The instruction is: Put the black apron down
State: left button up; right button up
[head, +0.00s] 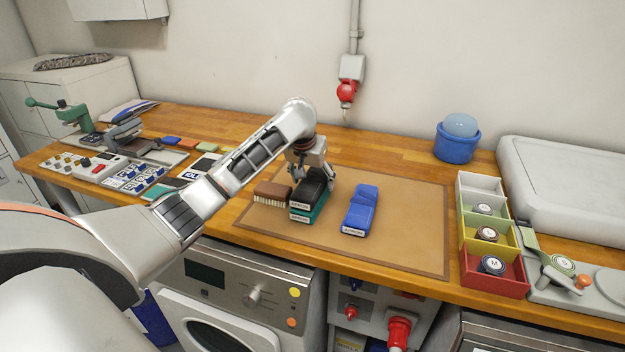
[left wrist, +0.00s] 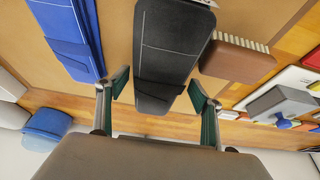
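The black apron (head: 309,191) is a folded bundle with a white label at its front. It lies on top of a folded teal apron (head: 306,214) on the brown mat (head: 410,225). My left gripper (head: 315,177) is low over the far end of the black apron. In the left wrist view the black apron (left wrist: 168,50) lies between the two spread fingers, with narrow gaps showing at its sides. A folded blue apron (head: 359,211) lies to the right on the mat; it also shows in the left wrist view (left wrist: 72,38). My right gripper is out of view.
A brush (head: 271,194) lies close left of the stack. Coloured bins (head: 482,271) holding round pieces stand right of the mat. A blue tub (head: 457,147) stands behind. Label and switch gear crowds the left worktop. The mat's right part is clear.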

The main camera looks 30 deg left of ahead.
pick_arm(q)
jog(key=shift+r, duration=0.1)
jog(key=shift+s+r, duration=0.1)
jog(key=shift+r, duration=0.25)
jog(key=v, duration=1)
jog(key=shift+s+r, duration=0.1)
jog(key=shift+s+d+r, duration=0.1)
jog(key=shift+s+r, duration=0.15)
jog(key=shift+r, duration=0.3)
jog(key=shift+f, duration=0.1)
